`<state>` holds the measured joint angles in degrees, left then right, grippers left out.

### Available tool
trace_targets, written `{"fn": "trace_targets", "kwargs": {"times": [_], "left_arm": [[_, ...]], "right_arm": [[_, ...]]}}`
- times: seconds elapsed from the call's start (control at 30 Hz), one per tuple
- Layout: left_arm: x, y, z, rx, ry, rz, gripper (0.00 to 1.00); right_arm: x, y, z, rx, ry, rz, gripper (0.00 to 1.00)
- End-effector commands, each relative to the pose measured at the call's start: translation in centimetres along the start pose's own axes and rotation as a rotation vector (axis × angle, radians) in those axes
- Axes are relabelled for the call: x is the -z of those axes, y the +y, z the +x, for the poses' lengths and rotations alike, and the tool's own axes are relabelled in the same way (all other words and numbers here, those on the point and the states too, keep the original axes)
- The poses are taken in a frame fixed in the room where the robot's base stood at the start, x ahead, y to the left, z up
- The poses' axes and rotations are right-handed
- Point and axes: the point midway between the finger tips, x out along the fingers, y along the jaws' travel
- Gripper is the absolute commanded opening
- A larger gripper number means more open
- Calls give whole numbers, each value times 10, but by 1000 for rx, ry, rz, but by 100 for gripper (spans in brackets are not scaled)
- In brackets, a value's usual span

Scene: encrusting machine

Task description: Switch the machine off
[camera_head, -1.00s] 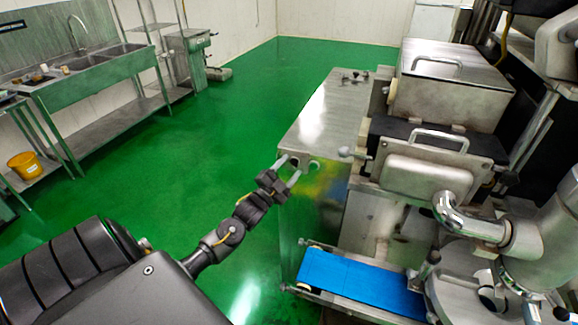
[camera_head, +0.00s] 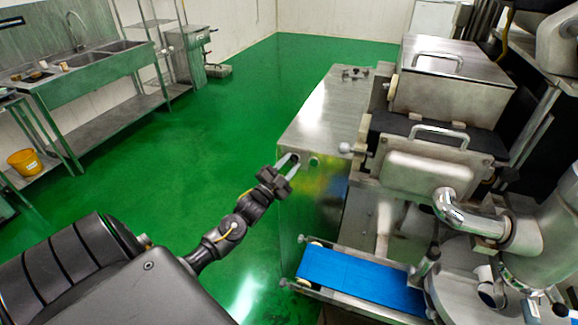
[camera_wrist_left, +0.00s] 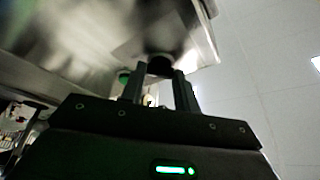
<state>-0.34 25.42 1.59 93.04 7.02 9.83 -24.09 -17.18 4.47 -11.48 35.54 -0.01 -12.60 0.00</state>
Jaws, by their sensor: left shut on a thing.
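The steel machine (camera_head: 325,115) stands right of centre in the head view. A dark round knob (camera_wrist_left: 160,65) is on its panel, between my left fingertips in the left wrist view. My left gripper (camera_head: 289,164) is at the machine's near left corner, its fingers shut on the knob; the gripper also shows in the left wrist view (camera_wrist_left: 159,82). A green button (camera_wrist_left: 123,76) sits beside the knob, and a small round button (camera_head: 314,161) shows there in the head view. The fingers partly hide the knob in the head view. My right gripper is not in view.
A blue conveyor belt (camera_head: 360,278) sticks out low on the machine, below the gripper. Steel hoppers and pipes fill the right side. A sink bench (camera_head: 95,75) and a yellow bucket (camera_head: 24,162) are far left. The green floor (camera_head: 190,150) between is clear.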

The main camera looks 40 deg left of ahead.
Motion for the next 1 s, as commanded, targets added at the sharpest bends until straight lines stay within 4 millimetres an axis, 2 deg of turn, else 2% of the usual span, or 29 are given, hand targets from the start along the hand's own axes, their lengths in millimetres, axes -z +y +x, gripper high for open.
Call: {"fn": "trace_targets", "kwargs": {"times": [0.27,1.0], "left_arm": [[-1,4,0,70,-1,-167,8],[3,9,1,338,-1,-816,8]], "right_arm": [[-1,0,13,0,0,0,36],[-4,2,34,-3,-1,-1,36]]}}
